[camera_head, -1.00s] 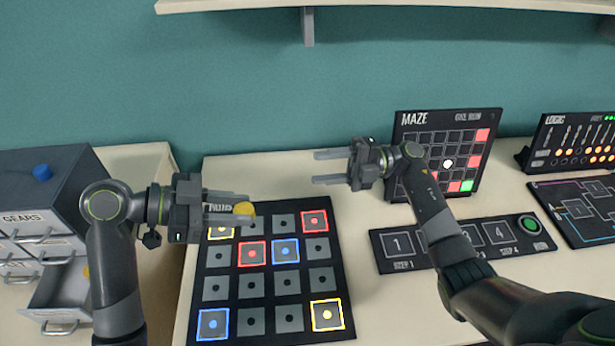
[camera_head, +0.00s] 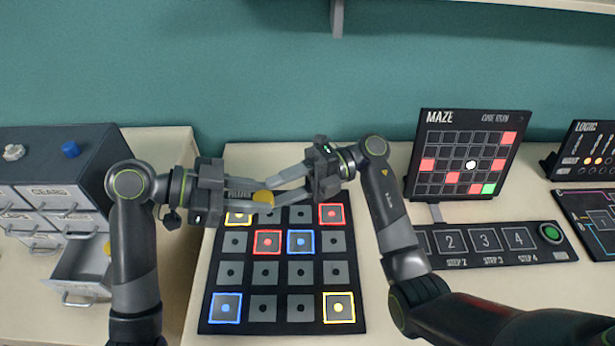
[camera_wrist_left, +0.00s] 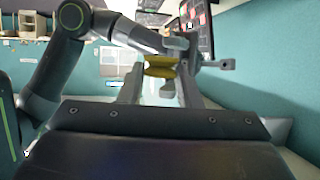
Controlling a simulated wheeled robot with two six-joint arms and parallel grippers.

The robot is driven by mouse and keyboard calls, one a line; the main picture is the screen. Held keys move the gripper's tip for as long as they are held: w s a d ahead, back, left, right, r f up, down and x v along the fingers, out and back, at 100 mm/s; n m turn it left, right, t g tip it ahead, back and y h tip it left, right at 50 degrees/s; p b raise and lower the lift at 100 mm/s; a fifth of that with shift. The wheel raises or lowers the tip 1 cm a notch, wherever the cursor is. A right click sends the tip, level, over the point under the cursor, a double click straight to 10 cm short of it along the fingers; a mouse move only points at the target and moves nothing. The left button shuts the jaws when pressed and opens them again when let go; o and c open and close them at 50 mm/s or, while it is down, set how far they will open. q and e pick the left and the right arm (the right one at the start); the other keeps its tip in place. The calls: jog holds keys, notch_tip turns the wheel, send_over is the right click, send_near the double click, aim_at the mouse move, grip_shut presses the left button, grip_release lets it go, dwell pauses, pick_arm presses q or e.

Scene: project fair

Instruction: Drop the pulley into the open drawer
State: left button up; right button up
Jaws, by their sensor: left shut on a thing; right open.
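The yellow pulley (camera_head: 263,197) is held between the fingers of my left gripper (camera_head: 258,195), above the back of the dark grid board. In the left wrist view the grooved pulley (camera_wrist_left: 160,70) sits between the two fingertips. My right gripper (camera_head: 279,190) is open, pointing left, with its fingertips at the pulley; I cannot tell whether they touch it. The open drawer (camera_head: 85,272) is at the lower left, pulled out of the grey GEARS cabinet (camera_head: 55,170). Something yellow shows inside it, partly hidden by my left arm.
The grid board (camera_head: 282,250) with coloured squares lies below the grippers. A MAZE panel (camera_head: 462,155) stands at the right, with a numbered step strip (camera_head: 500,242) in front. A blue piece (camera_head: 70,149) and a grey piece (camera_head: 14,152) lie on the cabinet top.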

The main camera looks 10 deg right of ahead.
jog(key=shift+x, duration=1.3)
jog(key=shift+c, duration=0.3)
jog(key=c, duration=0.7)
jog(key=o, duration=0.8)
jog(key=shift+c, duration=0.2)
jog(key=shift+d, duration=0.1)
jog(key=v, duration=1.2)
